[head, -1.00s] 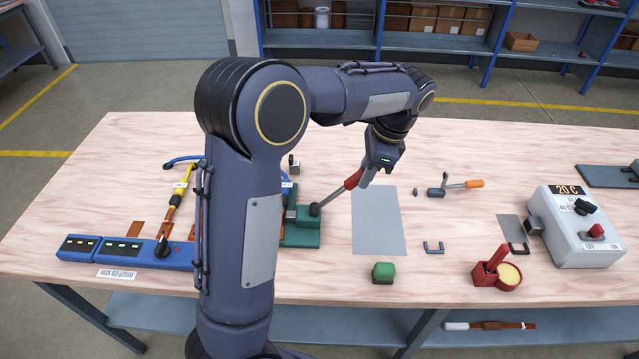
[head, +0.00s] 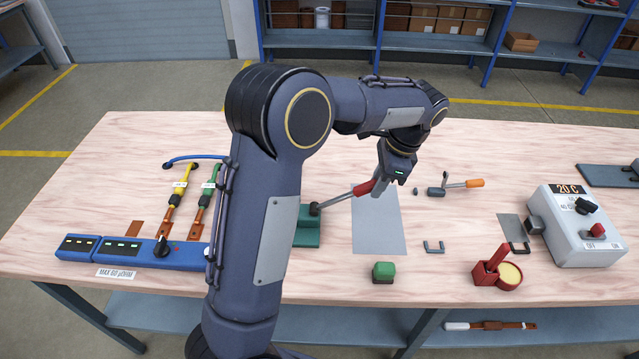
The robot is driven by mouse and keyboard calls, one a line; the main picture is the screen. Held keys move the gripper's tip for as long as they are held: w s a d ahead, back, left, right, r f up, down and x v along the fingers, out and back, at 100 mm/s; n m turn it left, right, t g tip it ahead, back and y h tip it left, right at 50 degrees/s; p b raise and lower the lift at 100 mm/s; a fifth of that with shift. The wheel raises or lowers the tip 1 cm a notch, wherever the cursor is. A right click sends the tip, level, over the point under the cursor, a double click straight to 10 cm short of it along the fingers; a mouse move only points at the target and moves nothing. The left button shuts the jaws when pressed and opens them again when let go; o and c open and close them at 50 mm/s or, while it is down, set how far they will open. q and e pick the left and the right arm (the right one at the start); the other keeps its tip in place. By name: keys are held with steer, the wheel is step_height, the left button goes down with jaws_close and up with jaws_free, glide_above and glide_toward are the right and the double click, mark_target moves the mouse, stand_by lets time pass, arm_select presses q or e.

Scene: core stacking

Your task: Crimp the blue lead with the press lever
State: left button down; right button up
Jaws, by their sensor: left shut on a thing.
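The press (head: 305,232) is a green block on the table, partly behind my left arm. Its lever (head: 338,198) is a grey rod with a red handle (head: 364,187), leaning low to the right. My left gripper (head: 378,188) is shut on the red handle end. A blue cable (head: 195,158) arches across the table at the upper left. The blue lead's end at the press is hidden behind my arm. My right gripper is out of view.
A grey mat (head: 380,235) lies beneath the lever side. A green-topped block (head: 383,272), a small hand tool (head: 455,187), a red pot (head: 497,272) and a grey heater box (head: 575,228) stand to the right.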

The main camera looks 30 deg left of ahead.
arm_select(q)
steer(key=shift+w+d+f, duration=0.1)
steer(key=shift+d+f, duration=0.05)
steer(key=shift+d, duration=0.05)
steer(key=shift+f, duration=0.2)
steer(key=c, duration=1.2)
jaws_free()
steer(key=shift+w+d, duration=0.1)
steer(key=shift+o, duration=0.2)
steer(key=s+v, duration=0.1)
steer(key=v, duration=0.6)
steer(key=shift+w+r, duration=0.35)
steer(key=shift+w, duration=0.1)
